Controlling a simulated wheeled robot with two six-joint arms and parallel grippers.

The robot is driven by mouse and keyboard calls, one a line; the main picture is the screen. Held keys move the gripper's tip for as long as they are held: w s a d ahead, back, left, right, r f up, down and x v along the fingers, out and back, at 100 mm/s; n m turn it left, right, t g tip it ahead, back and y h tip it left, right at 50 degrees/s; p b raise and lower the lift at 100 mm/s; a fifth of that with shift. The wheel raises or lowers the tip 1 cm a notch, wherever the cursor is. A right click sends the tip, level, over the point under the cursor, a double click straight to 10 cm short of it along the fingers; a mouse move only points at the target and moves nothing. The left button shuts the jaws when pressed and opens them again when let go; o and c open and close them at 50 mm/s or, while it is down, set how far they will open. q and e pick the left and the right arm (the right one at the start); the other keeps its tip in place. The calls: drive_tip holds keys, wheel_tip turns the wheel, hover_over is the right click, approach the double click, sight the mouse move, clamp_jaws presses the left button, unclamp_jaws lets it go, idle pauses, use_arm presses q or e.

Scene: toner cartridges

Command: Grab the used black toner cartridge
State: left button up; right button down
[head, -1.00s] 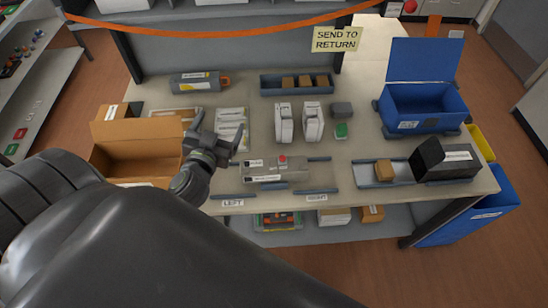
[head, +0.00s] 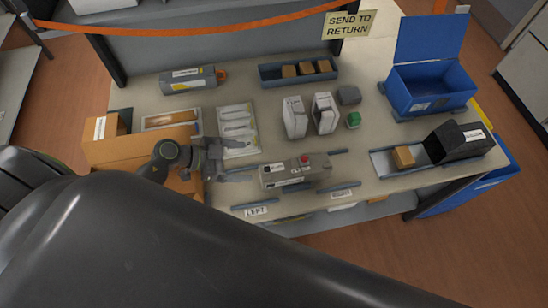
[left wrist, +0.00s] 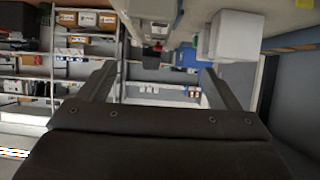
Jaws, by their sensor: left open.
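A dark grey cartridge-like unit (head: 187,80) with a pale and yellow label and an orange end lies at the back left of the table in the head view. No item there is clearly marked as the used black toner cartridge. My left gripper (head: 243,172) is open and empty, pointing right, just left of a grey device (head: 295,172) with a red button. In the left wrist view its two fingers (left wrist: 160,88) stand wide apart with nothing between them. A pale box (left wrist: 236,36) shows beyond the right finger. My right gripper is out of view.
Two white upright packs (head: 324,113) stand mid-table. A cardboard box (head: 105,150) is at the left beneath my arm. A blue open bin (head: 430,90), a black box (head: 462,142) and a grey tray (head: 380,162) are at right. A dark tray (head: 270,75) holds small brown boxes.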

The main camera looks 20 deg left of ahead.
use_arm(q)
approach(297, 167)
drive_tip(key=shift+w+d+r, duration=0.1)
drive_tip(key=shift+d, duration=0.55)
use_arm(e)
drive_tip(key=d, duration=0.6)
use_arm(q)
drive_tip(key=shift+w+d+f, duration=0.4)
drive_tip(key=shift+w+f, duration=0.1)
drive_tip(key=shift+w, duration=0.05)
drive_tip(key=shift+w+d+f, duration=0.25)
drive_tip(key=shift+w+f, duration=0.2)
drive_tip(key=shift+f, duration=0.15)
drive_tip(key=shift+d+f+b, duration=0.15)
drive_tip(key=shift+d+b, duration=0.15)
drive_tip(key=shift+b, duration=0.05)
drive_tip(key=b+x, duration=0.2)
drive_tip(key=x, duration=0.2)
drive_tip(key=shift+b, duration=0.3)
drive_tip(key=shift+w+d+f+b, duration=0.25)
drive_tip(key=shift+w+d+b, duration=0.1)
drive_tip(key=shift+d+b, duration=0.05)
drive_tip(key=shift+d, duration=0.1)
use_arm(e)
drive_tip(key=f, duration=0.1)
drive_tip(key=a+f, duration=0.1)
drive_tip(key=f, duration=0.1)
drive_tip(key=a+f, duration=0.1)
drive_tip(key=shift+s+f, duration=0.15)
